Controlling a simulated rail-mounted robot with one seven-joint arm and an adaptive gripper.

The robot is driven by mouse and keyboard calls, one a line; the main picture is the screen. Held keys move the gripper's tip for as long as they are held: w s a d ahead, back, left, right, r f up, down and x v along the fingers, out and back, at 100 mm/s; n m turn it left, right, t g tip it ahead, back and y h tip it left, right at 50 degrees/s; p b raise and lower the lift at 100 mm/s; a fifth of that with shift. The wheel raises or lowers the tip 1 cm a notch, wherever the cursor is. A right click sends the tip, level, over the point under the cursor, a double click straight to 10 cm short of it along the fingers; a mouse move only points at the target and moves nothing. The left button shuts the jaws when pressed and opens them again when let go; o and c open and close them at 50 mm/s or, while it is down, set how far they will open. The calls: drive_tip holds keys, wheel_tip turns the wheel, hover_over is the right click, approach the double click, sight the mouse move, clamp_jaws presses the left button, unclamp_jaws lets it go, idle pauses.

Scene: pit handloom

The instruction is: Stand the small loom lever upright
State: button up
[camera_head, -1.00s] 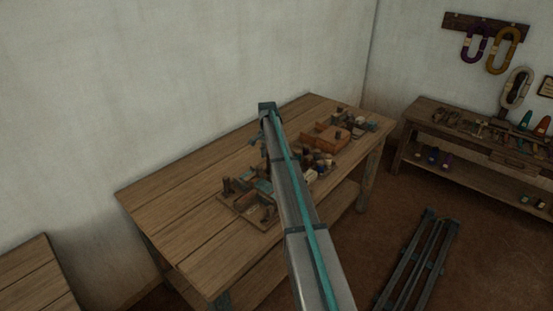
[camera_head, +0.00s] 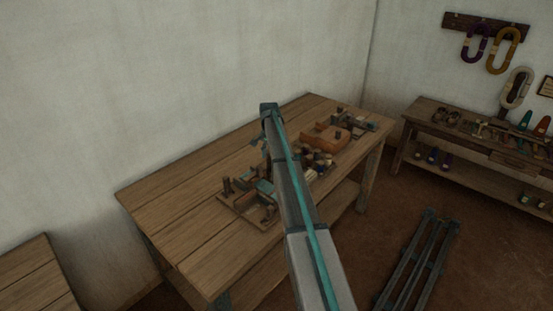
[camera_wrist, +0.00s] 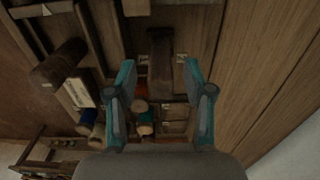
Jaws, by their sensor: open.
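My gripper (camera_wrist: 160,78) is open in the wrist view, with one teal finger on each side. A dark brown wooden bar (camera_wrist: 160,62) shows between and beyond the fingertips, with space on both sides. It may be the small loom lever; I cannot tell for certain, nor whether it lies or stands. In the head view, a wooden tray (camera_head: 232,205) with small fittings and dark pegs sits on the workbench (camera_head: 190,205). My arm crosses in front of the bench there and hides part of the things on it.
A thick dark cylinder (camera_wrist: 58,64) lies left of my gripper in the wrist view. Several small spools (camera_wrist: 142,118) show between the fingers. An orange-brown wooden piece (camera_head: 322,138) sits further back on the bench. The bench's left part is clear. A side bench (camera_head: 455,122) stands at right.

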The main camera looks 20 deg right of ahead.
drive_tip(key=shift+r+p, duration=1.25)
drive_tip(key=shift+r, duration=1.95)
